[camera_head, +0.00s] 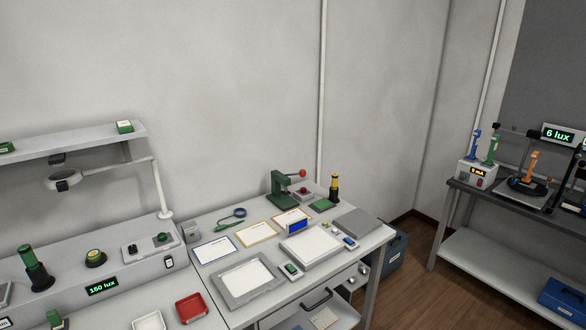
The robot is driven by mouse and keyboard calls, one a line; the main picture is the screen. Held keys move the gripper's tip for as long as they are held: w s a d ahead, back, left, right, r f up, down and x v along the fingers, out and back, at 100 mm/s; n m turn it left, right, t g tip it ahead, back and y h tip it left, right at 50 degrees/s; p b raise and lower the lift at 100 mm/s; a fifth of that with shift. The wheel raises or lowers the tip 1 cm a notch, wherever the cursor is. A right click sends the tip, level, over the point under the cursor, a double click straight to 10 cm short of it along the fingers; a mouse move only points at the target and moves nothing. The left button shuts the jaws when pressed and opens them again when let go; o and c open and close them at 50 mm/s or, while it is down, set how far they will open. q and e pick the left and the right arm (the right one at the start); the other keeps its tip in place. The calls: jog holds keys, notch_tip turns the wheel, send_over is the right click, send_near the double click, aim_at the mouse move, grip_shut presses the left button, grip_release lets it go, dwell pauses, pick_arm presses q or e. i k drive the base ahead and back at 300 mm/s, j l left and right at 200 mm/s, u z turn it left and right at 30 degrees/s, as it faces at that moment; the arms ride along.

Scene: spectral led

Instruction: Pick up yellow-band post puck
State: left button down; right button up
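Two things with yellow on them show. A short, dark round puck with a yellow-green top (95,258) sits on the grey raised ledge at the left. A taller black post with a yellow upper part (334,188) stands upright at the back right of the middle table, by a green pad (322,204). Both are small, so I cannot tell for sure which is the yellow-band post puck. Neither of my grippers is in view.
A green post (36,270) and a white magnifier lamp (163,190) share the left ledge. The middle table holds a green press (283,190), several cards and grey trays. A dark bench (520,202) stands at the right, with wooden floor (424,290) between.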

aim_at(94, 255)
jog(key=j+u, duration=0.1)
jog(key=u, duration=1.65)
jog(key=k+j, duration=0.05)
